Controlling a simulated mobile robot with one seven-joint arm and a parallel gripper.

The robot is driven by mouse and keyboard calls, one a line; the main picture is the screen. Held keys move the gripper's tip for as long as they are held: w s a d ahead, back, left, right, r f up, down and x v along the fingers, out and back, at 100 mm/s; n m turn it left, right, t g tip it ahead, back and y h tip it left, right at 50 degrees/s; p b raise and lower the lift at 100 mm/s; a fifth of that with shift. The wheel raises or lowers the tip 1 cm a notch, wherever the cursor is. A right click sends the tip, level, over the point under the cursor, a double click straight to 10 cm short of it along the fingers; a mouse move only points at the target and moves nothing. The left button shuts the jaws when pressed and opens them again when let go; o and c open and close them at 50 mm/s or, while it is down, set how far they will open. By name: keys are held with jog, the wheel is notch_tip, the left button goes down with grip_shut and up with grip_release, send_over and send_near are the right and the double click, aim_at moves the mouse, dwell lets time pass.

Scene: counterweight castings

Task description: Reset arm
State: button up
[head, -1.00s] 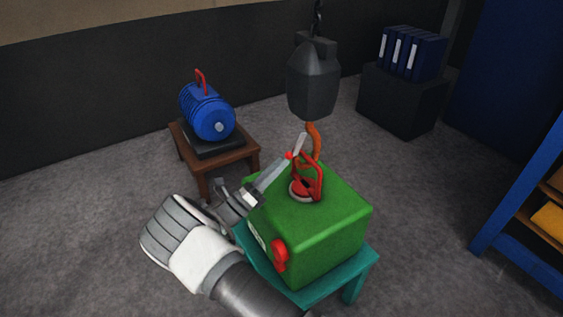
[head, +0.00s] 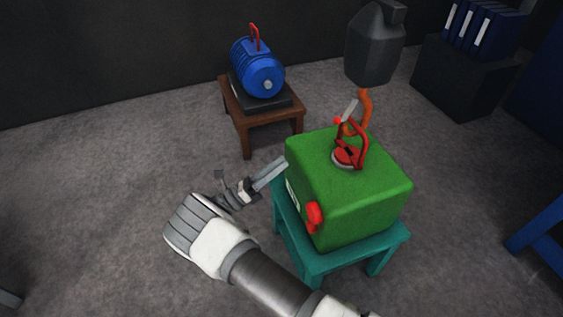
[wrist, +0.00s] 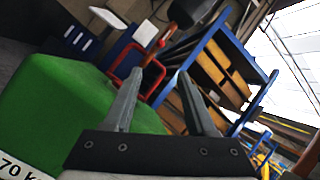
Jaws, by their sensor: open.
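My gripper (head: 280,168) is at the left side of the green block (head: 370,180), apart from the red handle on top, in the head view. In the wrist view my gripper (wrist: 163,98) has its two fingers spread with nothing between them. The green casting (wrist: 60,110) fills the left of that view, with a label reading "70 k", the rest cut off. A red bail (head: 357,143) stands upright on the block, and the orange hook (head: 366,108) of the hanging grey hoist block (head: 375,48) is at it. Whether the hook passes through the bail I cannot tell.
The green casting rests on a teal stand (head: 318,262). A blue motor (head: 258,70) with a red loop sits on a brown table (head: 262,118) behind. A dark cabinet (head: 462,75) with blue binders (head: 485,22) is back right. Grey floor is clear at left.

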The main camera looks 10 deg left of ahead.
dwell(0.3)
jog(key=w+d+r+m+g+y, duration=0.1)
jog(key=d+r+m+g, duration=0.5)
jog(key=d, duration=0.3)
jog(key=d+r+m+g+y, duration=0.2)
jog(key=d+r+m+g, duration=0.35)
jog(key=d+g, duration=0.2)
jog(key=s+d+r+m+g+y, duration=0.3)
jog(key=s+d+r+m+y, duration=0.35)
jog(key=d+m, duration=0.2)
jog(key=s+d+r+m+t+y, duration=0.2)
jog(key=s+r+m+t+y, duration=0.15)
jog(key=s+m, duration=0.45)
jog(key=s+d+r+m+t+y, duration=0.1)
jog(key=s+r+m+t+y, duration=0.35)
jog(key=s, duration=0.45)
notch_tip(320, 180, up, 17)
jog(key=m+g+p, duration=0.1)
jog(key=p, duration=1.6)
jog(key=shift+s, duration=0.15)
